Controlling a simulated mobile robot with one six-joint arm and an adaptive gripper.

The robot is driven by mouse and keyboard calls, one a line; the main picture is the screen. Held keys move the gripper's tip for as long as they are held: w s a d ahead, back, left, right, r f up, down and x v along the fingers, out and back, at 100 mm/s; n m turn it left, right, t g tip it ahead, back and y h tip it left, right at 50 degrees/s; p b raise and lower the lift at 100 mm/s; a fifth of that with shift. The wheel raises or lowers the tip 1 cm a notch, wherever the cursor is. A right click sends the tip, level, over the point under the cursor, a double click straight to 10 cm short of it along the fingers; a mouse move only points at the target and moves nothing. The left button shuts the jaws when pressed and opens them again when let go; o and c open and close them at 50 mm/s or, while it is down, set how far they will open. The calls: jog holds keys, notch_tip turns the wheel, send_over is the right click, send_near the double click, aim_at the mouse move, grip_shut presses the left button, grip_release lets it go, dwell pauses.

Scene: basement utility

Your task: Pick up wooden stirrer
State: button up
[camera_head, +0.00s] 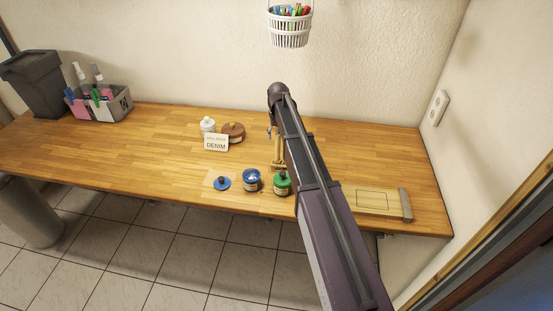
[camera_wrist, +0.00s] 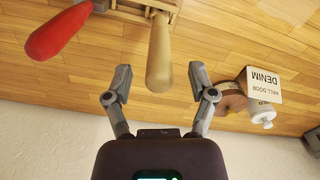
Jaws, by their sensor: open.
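A tan wooden handle (camera_wrist: 160,55), which looks like the wooden stirrer, points toward my gripper (camera_wrist: 158,76) in the wrist view. My gripper is open, with a fingertip on either side of the handle's rounded end. I cannot tell how far the fingers are above or short of it. The handle's far end lies in a wooden holder (camera_wrist: 140,10) at the top edge of the view. In the head view a narrow wooden piece (camera_head: 278,152) shows beside my arm, which hides much of that spot.
A red handle (camera_wrist: 62,30) lies left of the wooden one. A DENIM card (camera_head: 216,143), a white bottle (camera_head: 207,125) and a brown pot (camera_head: 234,131) stand nearby. Blue (camera_head: 251,181) and green (camera_head: 282,184) jars stand near the front edge.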

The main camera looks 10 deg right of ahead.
aim_at(278, 152)
jog(key=shift+f+b, duration=1)
jog(key=shift+f, duration=0.3)
grip_shut()
